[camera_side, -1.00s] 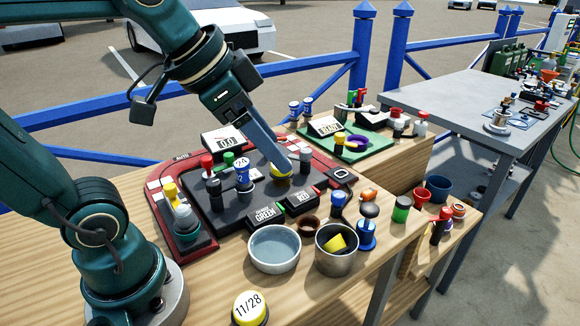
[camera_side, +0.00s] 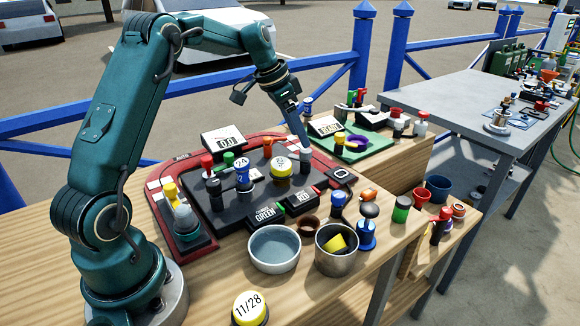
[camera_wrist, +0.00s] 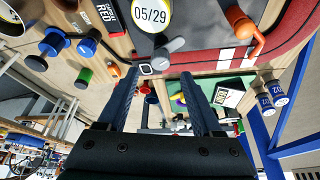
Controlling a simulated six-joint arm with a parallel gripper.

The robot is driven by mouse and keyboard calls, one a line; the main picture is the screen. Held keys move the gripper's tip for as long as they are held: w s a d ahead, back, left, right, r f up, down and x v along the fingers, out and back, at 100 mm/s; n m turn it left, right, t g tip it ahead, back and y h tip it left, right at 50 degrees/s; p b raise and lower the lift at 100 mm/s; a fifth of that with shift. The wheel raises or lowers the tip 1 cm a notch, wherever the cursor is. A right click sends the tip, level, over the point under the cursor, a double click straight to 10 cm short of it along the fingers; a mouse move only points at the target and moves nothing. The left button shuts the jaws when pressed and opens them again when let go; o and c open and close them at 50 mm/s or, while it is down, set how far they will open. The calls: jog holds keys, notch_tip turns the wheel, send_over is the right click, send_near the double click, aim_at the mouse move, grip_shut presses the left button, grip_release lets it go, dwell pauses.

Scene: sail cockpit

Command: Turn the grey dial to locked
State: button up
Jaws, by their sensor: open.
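The grey dial (camera_side: 305,158) stands at the right back of the dark panel (camera_side: 225,216), a light grey top on a darker body. In the wrist view the grey dial (camera_wrist: 170,48) lies just beyond the fingertips, roughly centred between them. My gripper (camera_side: 302,144) points down just above the dial in the side view. Its two fingers (camera_wrist: 158,75) are apart in the wrist view, with nothing held. I cannot tell whether a fingertip touches the dial. The dial's pointer setting and any locked mark cannot be made out.
A yellow-sided knob (camera_side: 281,167) marked 05/29 stands left of the dial. A dark block marked 0 (camera_side: 340,175) sits in front right. A red track (camera_side: 335,200) borders the panel. A green tray (camera_side: 368,153) lies behind right. Bowls and pots stand in front.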

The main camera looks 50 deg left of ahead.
aim_at(304, 151)
jog(key=shift+x, duration=2.35)
grip_shut()
